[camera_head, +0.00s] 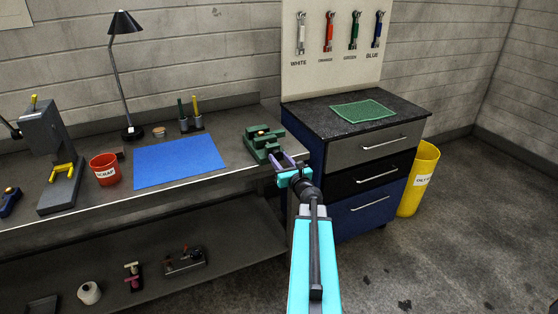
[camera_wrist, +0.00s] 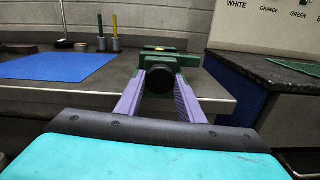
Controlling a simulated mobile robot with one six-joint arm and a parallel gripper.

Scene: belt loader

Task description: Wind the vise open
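The green vise (camera_head: 258,139) stands at the right end of the workbench, and a small yellowish part shows on its top. It also shows in the wrist view (camera_wrist: 167,60), seen end-on. A round black knob (camera_wrist: 160,78) faces me at its near end. My gripper (camera_head: 284,157) is at this near end, past the bench's front edge. In the wrist view its two purple fingers (camera_wrist: 160,82) are apart, one on each side of the knob. I cannot tell whether they touch it. How far the vise jaws are apart is hidden.
A blue mat (camera_head: 178,162) lies on the bench (camera_head: 235,150) left of the vise, with a red scrap cup (camera_head: 105,170) beyond it. A drawer cabinet (camera_head: 369,158) with a dark top stands close on the right. A yellow bin (camera_head: 421,180) is beside it.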

